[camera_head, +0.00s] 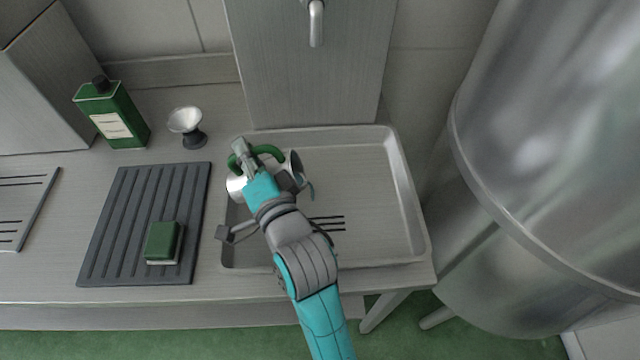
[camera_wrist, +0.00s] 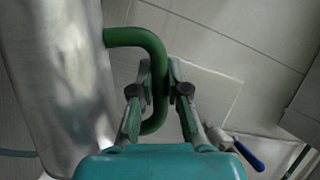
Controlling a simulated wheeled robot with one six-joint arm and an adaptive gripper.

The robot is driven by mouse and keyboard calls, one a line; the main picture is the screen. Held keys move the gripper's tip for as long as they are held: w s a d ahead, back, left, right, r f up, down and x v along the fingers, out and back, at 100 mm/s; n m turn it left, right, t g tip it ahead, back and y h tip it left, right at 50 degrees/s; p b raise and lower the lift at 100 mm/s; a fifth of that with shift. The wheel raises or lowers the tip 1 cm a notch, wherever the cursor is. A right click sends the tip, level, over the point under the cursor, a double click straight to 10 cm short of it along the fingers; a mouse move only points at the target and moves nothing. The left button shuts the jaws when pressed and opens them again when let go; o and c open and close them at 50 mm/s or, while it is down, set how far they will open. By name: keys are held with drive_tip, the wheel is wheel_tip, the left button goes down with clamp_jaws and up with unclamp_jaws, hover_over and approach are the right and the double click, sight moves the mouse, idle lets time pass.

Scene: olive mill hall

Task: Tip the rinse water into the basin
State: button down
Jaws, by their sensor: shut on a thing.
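A metal jug (camera_head: 236,188) with a green handle (camera_head: 268,151) is over the left part of the shallow steel basin (camera_head: 408,195). The jug lies on its side, its dark mouth facing right. My gripper (camera_head: 241,152) is shut on the handle. In the wrist view, my gripper (camera_wrist: 160,88) has its fingers on either side of the green handle (camera_wrist: 135,37), with the jug's metal wall (camera_wrist: 62,80) at left. A thin bluish shape shows below the mouth; I cannot tell if it is water. My arm hides much of the jug.
A tap (camera_head: 316,22) hangs above the basin. A large steel tank (camera_head: 560,130) stands close at right.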

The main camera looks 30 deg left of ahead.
sight(267, 149)
drive_tip(key=shift+d+r, duration=0.1)
drive_tip(key=shift+r, duration=0.1)
drive_tip(key=shift+w, duration=0.15)
drive_tip(key=shift+w+d+r+m, duration=0.1)
drive_tip(key=shift+d+r+m, duration=0.05)
drive_tip(key=shift+d+m, duration=0.15)
drive_tip(key=shift+w+d+r+y, duration=0.2)
drive_tip(key=shift+d+y, duration=0.1)
drive_tip(key=shift+w+d+r+m+t, duration=0.3)
drive_tip(key=shift+w+d+m+t, duration=0.15)
drive_tip(key=shift+d+m, duration=0.25)
drive_tip(key=shift+r, duration=0.1)
